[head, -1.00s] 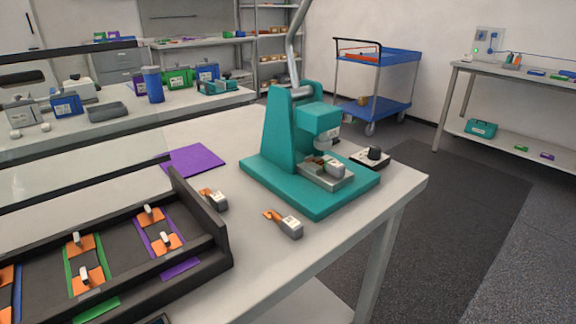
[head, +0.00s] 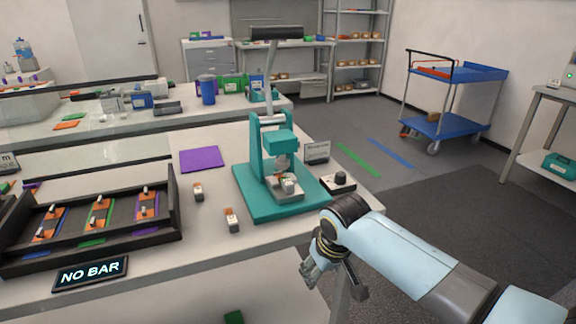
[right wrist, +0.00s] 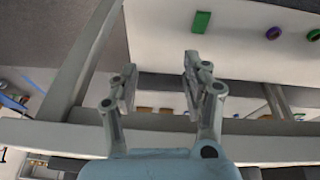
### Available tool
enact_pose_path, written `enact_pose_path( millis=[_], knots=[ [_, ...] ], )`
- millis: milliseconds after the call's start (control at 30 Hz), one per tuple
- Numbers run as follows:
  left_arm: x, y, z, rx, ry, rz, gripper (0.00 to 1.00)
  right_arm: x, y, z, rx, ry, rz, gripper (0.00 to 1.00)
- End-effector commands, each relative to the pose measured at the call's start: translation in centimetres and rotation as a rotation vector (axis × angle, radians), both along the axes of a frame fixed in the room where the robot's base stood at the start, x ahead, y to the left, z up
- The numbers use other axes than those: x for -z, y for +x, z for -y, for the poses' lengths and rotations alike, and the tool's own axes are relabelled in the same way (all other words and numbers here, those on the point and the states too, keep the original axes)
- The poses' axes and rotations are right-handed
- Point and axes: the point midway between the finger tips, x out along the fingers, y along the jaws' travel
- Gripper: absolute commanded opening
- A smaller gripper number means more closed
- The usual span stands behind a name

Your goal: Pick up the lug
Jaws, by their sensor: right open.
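Two small grey pieces with orange-copper ends lie on the bench, and they look like lugs: one lug (head: 198,191) near the rack and one lug (head: 232,219) nearer the front edge. Another small grey-and-copper piece (head: 289,185) sits in the teal press (head: 260,207), partly under its head. My right gripper (head: 308,268) is beyond the bench's front edge, right of the lugs and apart from them. In the right wrist view its open fingers (right wrist: 158,68) hold nothing, and no lug is seen there. My left gripper is out of view.
A purple mat (head: 201,159) lies behind the lugs. A black-knobbed box (head: 338,183) is right of the press. The bench's front strip (head: 205,242) is clear.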

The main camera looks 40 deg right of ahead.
Motion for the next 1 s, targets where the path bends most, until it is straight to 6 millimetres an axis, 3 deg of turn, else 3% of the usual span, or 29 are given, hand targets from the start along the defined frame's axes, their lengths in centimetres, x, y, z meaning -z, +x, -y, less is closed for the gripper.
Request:
enact_pose_path(
  millis=[33,133,300,433,567,800,1000],
  knots=[
    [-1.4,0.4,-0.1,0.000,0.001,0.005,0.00,-4.5,1.6,-0.1,0.002,0.000,0.024,0.48],
    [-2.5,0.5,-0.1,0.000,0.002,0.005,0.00,-11.0,3.5,-0.3,0.008,0.004,0.048,0.48],
    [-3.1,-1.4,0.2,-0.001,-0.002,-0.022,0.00,-18.0,9.0,1.1,0.070,0.023,0.080,0.48],
    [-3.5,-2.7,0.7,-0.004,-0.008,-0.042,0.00,-22.0,11.2,1.7,0.100,0.034,0.095,0.48],
    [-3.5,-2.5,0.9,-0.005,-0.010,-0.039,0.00,-22.6,12.3,1.9,0.114,0.041,0.097,0.48],
    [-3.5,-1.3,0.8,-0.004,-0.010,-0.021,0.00,-19.0,13.8,2.3,0.114,0.041,0.097,0.48],
    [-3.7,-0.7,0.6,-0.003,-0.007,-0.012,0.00,-17.7,14.6,2.3,0.113,0.041,0.098,0.48]
  ],
)
